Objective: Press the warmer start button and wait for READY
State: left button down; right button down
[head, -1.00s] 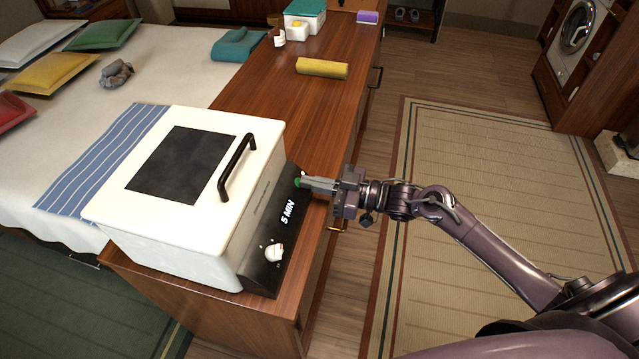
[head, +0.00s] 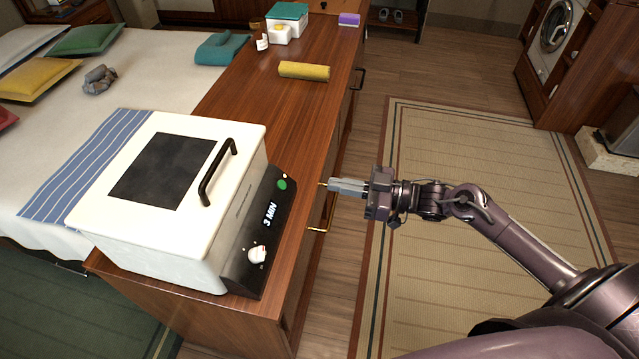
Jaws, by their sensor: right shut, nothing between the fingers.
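The warmer (head: 190,255) is a white box with a dark window in its lid and a black handle (head: 217,172). Its lid is shut. It stands on the near end of the wooden counter. On its dark front panel are a green start button (head: 282,184), a display (head: 270,214) reading "3 MIN" and a white knob (head: 257,255). My right gripper (head: 331,185) is shut and empty, apart from the button and to its right, pointing at the panel. My left gripper is not in view.
A yellow roll (head: 304,70) lies on the counter (head: 250,110), with a teal-lidded box (head: 288,18), a small white bottle (head: 262,42) and a purple sponge (head: 349,19) farther back. A bed with pillows is at left. Rug and open floor (head: 480,200) lie to the right.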

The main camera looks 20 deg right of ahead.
jog(key=v, duration=0.2)
jog(key=shift+s+d+r, duration=0.1)
jog(key=shift+s+d, duration=0.1)
jog(key=shift+d, duration=0.05)
dwell(0.6)
jog(key=w+d+f+m+t+h, duration=0.1)
jog(key=d+f+m+t+h, duration=0.35)
jog(key=f, duration=1.05)
jog(key=s+d+f+m+g+h, duration=0.2)
jog(key=s+f+h, duration=0.1)
jog(key=f, duration=0.6)
jog(key=s+d+f+m+g+h, duration=0.15)
jog(key=s+f+h, duration=0.25)
jog(key=f, duration=0.5)
jog(key=s+a+f+m+g+h, duration=0.1)
jog(key=s+f+g, duration=0.2)
jog(key=s+f, duration=0.4)
jog(key=s+a+f+g+h, duration=0.1)
jog(key=s+a+f+g, duration=0.1)
jog(key=s+f, duration=0.4)
jog(key=s+a+f+g, duration=0.2)
jog(key=s+a+f, duration=0.1)
jog(key=s, duration=0.6)
jog(key=s+a+f+g+h, duration=0.1)
jog(key=s+a+f+g, duration=0.2)
jog(key=s, duration=0.6)
jog(key=shift+f, duration=0.6)
